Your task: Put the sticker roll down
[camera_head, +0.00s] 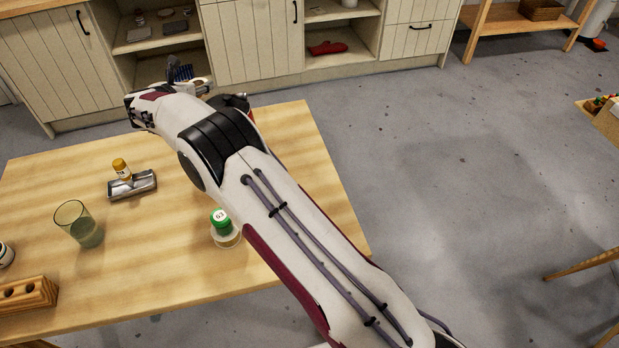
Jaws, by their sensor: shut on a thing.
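My arm reaches from the lower right over the table, and its wrist is bent above the table's far edge. Only a small dark part of my gripper (238,101) seems to show behind the arm, near the far right of the table. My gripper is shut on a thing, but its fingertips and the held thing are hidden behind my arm. I cannot make out the sticker roll itself. The wooden table (130,270) lies below.
A green-topped piece marked 63 (221,220) stands by my forearm. A green glass (80,226), a grey metal piece (132,185) with a small orange-capped bottle (121,168) and a wooden block with holes (25,294) stand left. Bare tabletop lies between them. Cabinets (247,45) stand behind.

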